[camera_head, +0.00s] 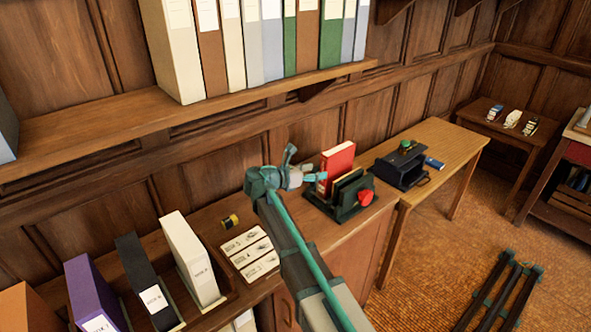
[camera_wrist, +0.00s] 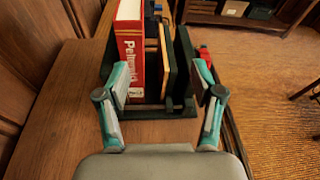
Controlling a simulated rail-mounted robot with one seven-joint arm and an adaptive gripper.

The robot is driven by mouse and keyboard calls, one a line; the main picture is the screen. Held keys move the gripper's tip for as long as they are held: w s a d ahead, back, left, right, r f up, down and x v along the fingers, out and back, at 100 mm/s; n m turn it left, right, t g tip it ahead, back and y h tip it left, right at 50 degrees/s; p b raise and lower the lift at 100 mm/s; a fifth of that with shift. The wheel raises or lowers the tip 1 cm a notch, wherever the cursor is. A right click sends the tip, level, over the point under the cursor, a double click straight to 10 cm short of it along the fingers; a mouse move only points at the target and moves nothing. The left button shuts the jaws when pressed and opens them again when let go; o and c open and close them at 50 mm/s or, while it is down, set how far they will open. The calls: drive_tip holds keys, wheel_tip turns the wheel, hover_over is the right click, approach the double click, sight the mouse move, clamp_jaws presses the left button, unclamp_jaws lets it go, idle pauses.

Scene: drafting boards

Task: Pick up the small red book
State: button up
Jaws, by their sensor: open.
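A red book (camera_head: 337,162) stands upright in a dark book holder (camera_head: 343,212) on the wooden cabinet. Its red spine with white lettering also faces me in the wrist view (camera_wrist: 130,62). To its right in the holder are a thin tan-edged book (camera_wrist: 164,62) and a dark upright panel or book (camera_wrist: 184,62). My gripper (camera_head: 309,177) is open and empty in front of the holder. In the wrist view its fingers (camera_wrist: 162,84) are spread, with the left fingertip overlapping the red spine's lower left and the right one beyond the dark panel. Contact cannot be told.
A red knob-like object (camera_head: 365,197) is at the holder's right side. A dark device (camera_head: 401,166) stands on the table behind. A shelf (camera_head: 190,112) runs above.

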sight(330, 159)
drive_tip(key=shift+t+y, duration=0.5)
drive_tip(key=shift+w+d+f+b, duration=0.2)
drive_tip(key=shift+w+d+b, duration=0.2)
drive_tip(key=shift+w+d, duration=0.95)
drive_tip(key=shift+w+d+f+b, duration=0.3)
drive_tip(key=shift+w+d, duration=0.45)
drive_tip(key=shift+w, duration=1.1)
drive_tip(key=shift+w+d+f+b, duration=0.15)
drive_tip(key=shift+w+d+b, duration=0.3)
drive_tip(key=shift+w+d, duration=0.9)
drive_tip(key=shift+w+a, duration=0.25)
drive_tip(key=shift+a, duration=0.05)
drive_tip(key=c, duration=0.4)
drive_tip(key=shift+c, duration=0.6)
clamp_jaws()
drive_tip(key=shift+s+d+r, duration=0.1)
drive_tip(key=shift+r, duration=0.05)
